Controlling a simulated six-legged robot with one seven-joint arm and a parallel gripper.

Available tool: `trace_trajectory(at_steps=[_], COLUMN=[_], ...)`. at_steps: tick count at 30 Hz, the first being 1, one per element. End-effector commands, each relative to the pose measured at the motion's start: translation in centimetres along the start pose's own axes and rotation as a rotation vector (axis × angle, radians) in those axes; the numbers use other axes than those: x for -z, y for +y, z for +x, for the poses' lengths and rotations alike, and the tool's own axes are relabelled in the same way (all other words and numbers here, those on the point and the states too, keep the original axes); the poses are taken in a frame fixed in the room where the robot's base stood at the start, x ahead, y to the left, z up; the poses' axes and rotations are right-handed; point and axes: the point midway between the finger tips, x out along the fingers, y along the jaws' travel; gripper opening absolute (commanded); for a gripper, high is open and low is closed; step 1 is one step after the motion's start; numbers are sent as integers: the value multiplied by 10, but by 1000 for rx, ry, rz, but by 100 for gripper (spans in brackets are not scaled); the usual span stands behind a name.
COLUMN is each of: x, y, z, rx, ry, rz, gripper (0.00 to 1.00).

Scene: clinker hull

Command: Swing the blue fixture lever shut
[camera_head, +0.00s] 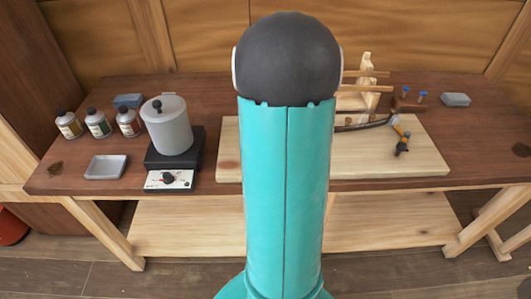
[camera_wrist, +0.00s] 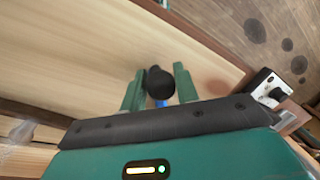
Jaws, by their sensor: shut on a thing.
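In the wrist view my gripper (camera_wrist: 158,70) has its two green fingers on either side of a black round knob (camera_wrist: 159,83). It is shut on this knob. A small blue part, which looks like the blue fixture lever (camera_wrist: 161,103), shows just below the knob between the fingers. The rest of the lever and its fixture are hidden by my gripper body, so I cannot tell the lever's angle. In the head view my teal arm covers the middle of the bench, and neither gripper nor lever shows.
A pale board (camera_head: 405,163) lies on the dark bench (camera_head: 480,150). Left of my arm stand a hot plate (camera_head: 168,180) with a grey pot (camera_head: 167,125), several bottles (camera_head: 97,122) and a shallow tray (camera_head: 106,167). To the right are a wooden rack (camera_head: 366,85) and an orange-and-black tool (camera_head: 401,135).

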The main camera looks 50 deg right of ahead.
Motion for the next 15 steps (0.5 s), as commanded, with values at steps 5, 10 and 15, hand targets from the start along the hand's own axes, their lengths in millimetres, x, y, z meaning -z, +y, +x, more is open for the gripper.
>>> trace_trajectory(at_steps=[5,10,15], x=[0,0,0], y=[7,9,9], z=[-2,-3,-3], rx=[-5,-5,-7], ry=[-6,-9,-8], rz=[-41,-57,-58], gripper=[0,0,0])
